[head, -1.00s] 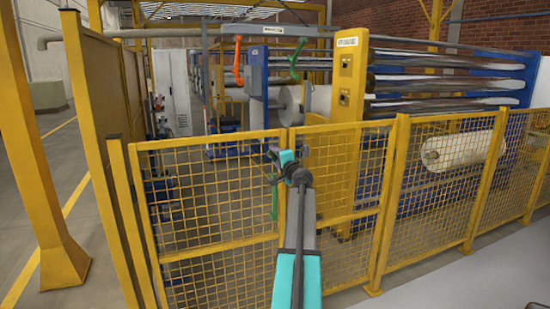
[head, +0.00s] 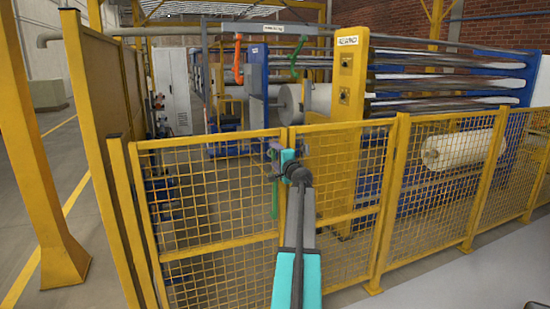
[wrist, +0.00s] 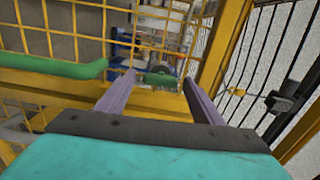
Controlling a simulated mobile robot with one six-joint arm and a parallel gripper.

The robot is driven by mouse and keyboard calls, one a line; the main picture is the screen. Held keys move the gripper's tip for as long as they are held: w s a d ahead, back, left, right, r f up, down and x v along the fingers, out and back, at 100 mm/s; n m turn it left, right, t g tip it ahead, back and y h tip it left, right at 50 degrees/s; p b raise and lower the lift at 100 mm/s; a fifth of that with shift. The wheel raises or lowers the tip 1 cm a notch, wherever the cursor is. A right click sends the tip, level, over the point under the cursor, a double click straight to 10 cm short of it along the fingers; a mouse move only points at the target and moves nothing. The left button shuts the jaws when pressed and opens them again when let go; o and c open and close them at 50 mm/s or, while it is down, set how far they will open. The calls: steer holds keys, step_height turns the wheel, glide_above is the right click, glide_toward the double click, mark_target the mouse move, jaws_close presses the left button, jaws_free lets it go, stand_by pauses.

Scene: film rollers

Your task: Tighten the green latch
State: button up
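The green latch (head: 274,190) is on the yellow mesh fence near the gate post; in the head view it is an upright green strip, partly hidden by my gripper (head: 275,165). In the wrist view a long green bar (wrist: 60,69) lies across the left, outside my fingers. A smaller green piece (wrist: 160,80) shows between the tips of my two purple fingers. The fingers are apart, so my gripper is open; it also shows in the wrist view (wrist: 158,85). I cannot tell whether either finger touches the green piece.
The yellow mesh fence (head: 205,240) stands directly ahead, with a yellow gate post (head: 289,141) beside my gripper. Behind it are a roller machine (head: 440,80), an orange hook (head: 238,58) and a green hook (head: 297,52). Open floor (head: 40,180) lies at the far left.

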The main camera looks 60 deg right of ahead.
steer(key=shift+s, duration=0.15)
steer(key=b+v, duration=0.1)
steer(key=v, duration=1.2)
steer(key=shift+s+a+b, duration=0.25)
steer(key=shift+a+b, duration=0.05)
steer(key=shift+b, duration=0.1)
stand_by(0.6)
